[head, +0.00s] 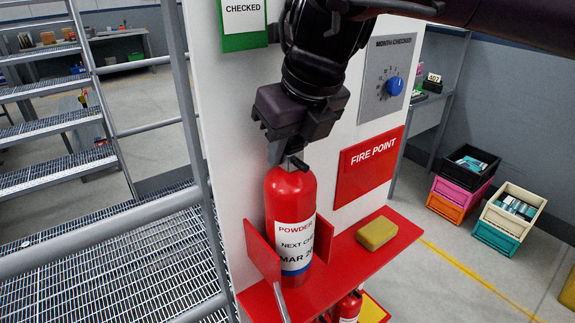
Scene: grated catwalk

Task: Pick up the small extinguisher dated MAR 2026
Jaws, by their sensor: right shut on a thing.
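A red extinguisher (291,200) stands upright at the red shelf, beside a red divider. Its white label reads POWDER, NEXT CH and MAR 20; the rest of the date curves out of sight. I cannot tell whether its base touches the shelf. My right gripper (289,152) comes down from above and is shut on the extinguisher's top, hiding most of the valve. Part of another red extinguisher (349,307) shows below the shelf; its date cannot be read. My left gripper is not in view.
The red shelf (340,262) holds a yellow sponge-like block (377,233) to the right. A grey railing (100,233) runs at left. Crates (508,219) stand on the floor at right.

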